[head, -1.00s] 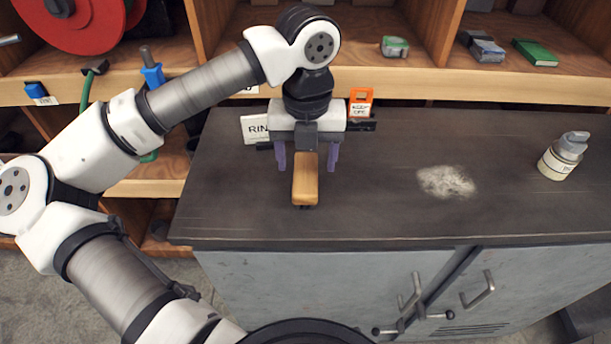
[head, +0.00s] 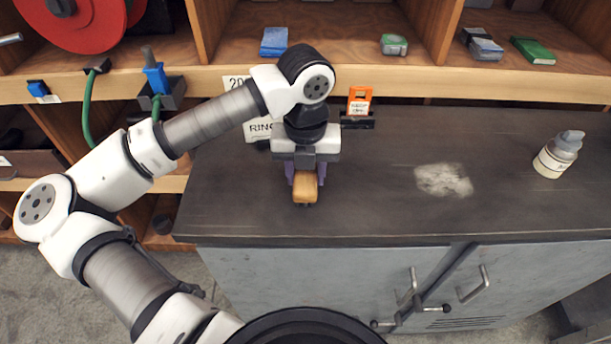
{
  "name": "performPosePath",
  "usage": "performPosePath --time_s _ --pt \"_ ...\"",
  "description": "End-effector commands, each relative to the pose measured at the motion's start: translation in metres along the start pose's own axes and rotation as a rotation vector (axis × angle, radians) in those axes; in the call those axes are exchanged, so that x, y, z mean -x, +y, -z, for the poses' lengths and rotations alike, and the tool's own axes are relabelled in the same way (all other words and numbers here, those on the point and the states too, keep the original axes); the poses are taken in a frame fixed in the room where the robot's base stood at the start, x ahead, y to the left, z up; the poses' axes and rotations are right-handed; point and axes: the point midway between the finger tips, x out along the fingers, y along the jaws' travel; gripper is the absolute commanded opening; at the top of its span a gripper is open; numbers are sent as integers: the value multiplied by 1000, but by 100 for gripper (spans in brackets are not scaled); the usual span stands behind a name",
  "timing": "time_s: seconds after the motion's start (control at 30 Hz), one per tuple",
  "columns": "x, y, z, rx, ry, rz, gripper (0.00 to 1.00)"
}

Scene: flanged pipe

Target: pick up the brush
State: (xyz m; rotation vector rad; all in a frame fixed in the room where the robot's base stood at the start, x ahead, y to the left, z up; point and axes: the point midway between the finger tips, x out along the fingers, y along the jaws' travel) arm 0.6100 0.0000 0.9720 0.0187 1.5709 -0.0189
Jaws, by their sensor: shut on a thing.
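The brush (head: 306,187) is a tan wooden block over the dark worktop, left of its middle. Its near end shows; its far part is hidden under my gripper. My gripper (head: 305,176) points down over it, with purple fingers on both sides of the brush. The fingers are closed in on it and hold it. The picture does not clearly show whether the brush is on the top or just above it.
A pale dusty patch (head: 443,180) lies on the worktop (head: 380,220) to the right. A white bottle (head: 557,155) stands at the right end. An orange tag (head: 359,100) and a white label stand behind my gripper. A shelf with small boxes runs along the back.

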Motion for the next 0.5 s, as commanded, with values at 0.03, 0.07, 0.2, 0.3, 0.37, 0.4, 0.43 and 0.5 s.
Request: performPosePath --time_s 0.03,0.07,0.2,0.3,0.37,0.4,0.43,0.5 --pt "0 0 0 0 0 0 15" --pt "0 0 0 0 0 0 15" --pt "0 0 0 0 -1 0 15" --pt "2 0 0 0 -1 0 15" --pt "4 0 0 0 -1 -1 15" --pt "6 0 0 1 -2 -2 15" --pt "8 0 -1 1 -2 -2 15" --pt "16 0 -1 1 -3 -2 15"
